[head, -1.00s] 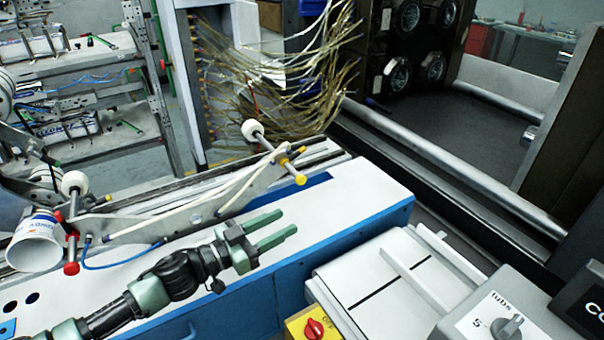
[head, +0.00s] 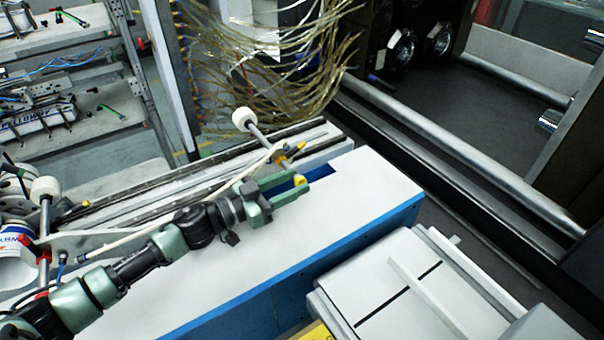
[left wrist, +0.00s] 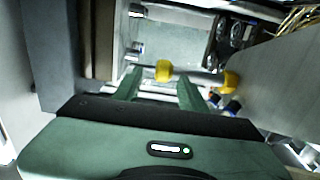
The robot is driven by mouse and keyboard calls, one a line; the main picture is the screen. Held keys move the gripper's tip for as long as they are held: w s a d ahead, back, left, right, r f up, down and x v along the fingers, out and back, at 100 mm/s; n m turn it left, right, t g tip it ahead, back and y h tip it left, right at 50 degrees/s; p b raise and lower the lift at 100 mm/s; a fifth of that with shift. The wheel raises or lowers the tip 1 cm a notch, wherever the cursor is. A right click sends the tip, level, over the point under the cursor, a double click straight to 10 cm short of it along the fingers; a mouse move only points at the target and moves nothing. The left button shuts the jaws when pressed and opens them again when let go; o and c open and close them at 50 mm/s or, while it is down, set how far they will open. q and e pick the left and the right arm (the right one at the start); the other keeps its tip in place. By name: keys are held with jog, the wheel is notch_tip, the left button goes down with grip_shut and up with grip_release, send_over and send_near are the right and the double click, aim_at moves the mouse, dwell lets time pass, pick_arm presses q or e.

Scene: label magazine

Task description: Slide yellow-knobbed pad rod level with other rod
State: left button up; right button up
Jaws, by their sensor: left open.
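The yellow-knobbed rod (head: 268,142) stands out over the rail, with a white round pad (head: 243,118) at its far end and a yellow end knob (head: 299,180) at its near end. The other rod (head: 44,225) is at the far left, with a white pad (head: 45,187) and red fittings. My left gripper (head: 308,175) is open, with its green fingers on either side of the yellow end knob. In the left wrist view a yellow knob (left wrist: 163,71) shows between the open fingertips (left wrist: 158,76), and another yellow part (left wrist: 231,80) is to the right. Contact cannot be told. My right gripper is not in view.
A pale hose runs along the rail behind my left gripper. The white machine top (head: 370,200) is clear to the right. A white feed tray (head: 385,300) stands at the lower right, and loose clear strips (head: 280,70) hang behind the rail.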

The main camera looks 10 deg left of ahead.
pick_arm(q)
jog(key=shift+x, duration=1.25)
jog(key=shift+w+f, duration=0.15)
jog(key=shift+w, duration=0.2)
jog(key=shift+d, duration=0.1)
grip_shut()
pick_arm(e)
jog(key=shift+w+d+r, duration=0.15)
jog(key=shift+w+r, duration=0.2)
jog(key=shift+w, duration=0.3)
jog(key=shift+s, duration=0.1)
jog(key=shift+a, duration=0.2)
